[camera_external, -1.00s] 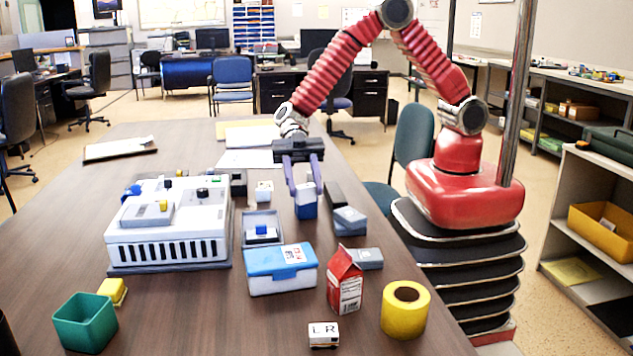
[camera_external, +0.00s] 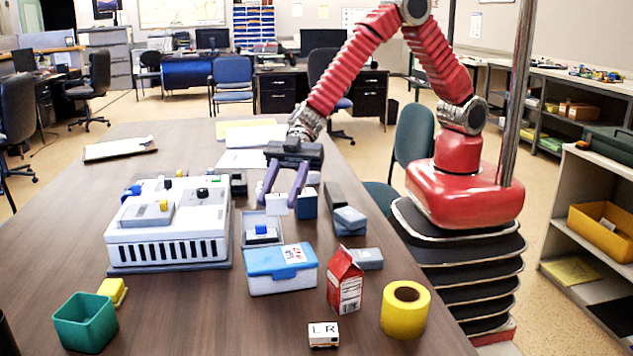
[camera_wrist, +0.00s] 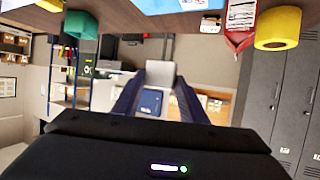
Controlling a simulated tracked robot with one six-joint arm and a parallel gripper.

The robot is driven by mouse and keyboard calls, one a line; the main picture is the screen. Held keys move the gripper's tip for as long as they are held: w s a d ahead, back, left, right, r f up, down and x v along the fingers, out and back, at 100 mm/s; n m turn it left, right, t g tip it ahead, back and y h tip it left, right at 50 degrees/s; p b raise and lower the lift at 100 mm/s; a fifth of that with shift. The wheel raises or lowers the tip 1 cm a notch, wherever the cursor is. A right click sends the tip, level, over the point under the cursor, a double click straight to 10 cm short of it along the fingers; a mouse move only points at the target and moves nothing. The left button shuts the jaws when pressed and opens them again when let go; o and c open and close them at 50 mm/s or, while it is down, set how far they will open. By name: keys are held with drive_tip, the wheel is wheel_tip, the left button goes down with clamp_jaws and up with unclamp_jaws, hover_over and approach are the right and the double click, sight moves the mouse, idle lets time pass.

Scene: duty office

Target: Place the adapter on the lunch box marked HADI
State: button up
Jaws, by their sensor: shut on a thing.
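My gripper (camera_external: 284,200) is shut on a small white block, likely the adapter (camera_external: 277,206), and holds it over the middle of the table. The block also shows between the fingertips in the wrist view (camera_wrist: 160,73). A white box with a blue lid, likely the lunch box (camera_external: 281,268), stands nearer the camera, apart from the block. Its lid carries a printed label, too small to read, so I cannot confirm the name HADI.
A grey tray with a blue piece (camera_external: 262,229) lies between gripper and lunch box. A blue box (camera_external: 307,204) stands right of the held block. A white machine (camera_external: 168,228) is at left, a red carton (camera_external: 344,279) and yellow roll (camera_external: 405,309) at right.

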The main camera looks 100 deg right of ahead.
drive_tip(key=shift+f, duration=0.1)
hover_over(282, 251)
drive_tip(key=shift+a+f, duration=0.1)
drive_tip(key=shift+f, duration=2.9)
drive_tip(key=shift+f, duration=0.1)
drive_tip(key=shift+f, duration=1.75)
drive_tip(key=o, duration=1)
drive_tip(key=shift+f, duration=0.1)
drive_tip(key=v, duration=1.2)
drive_tip(key=shift+s, duration=0.1)
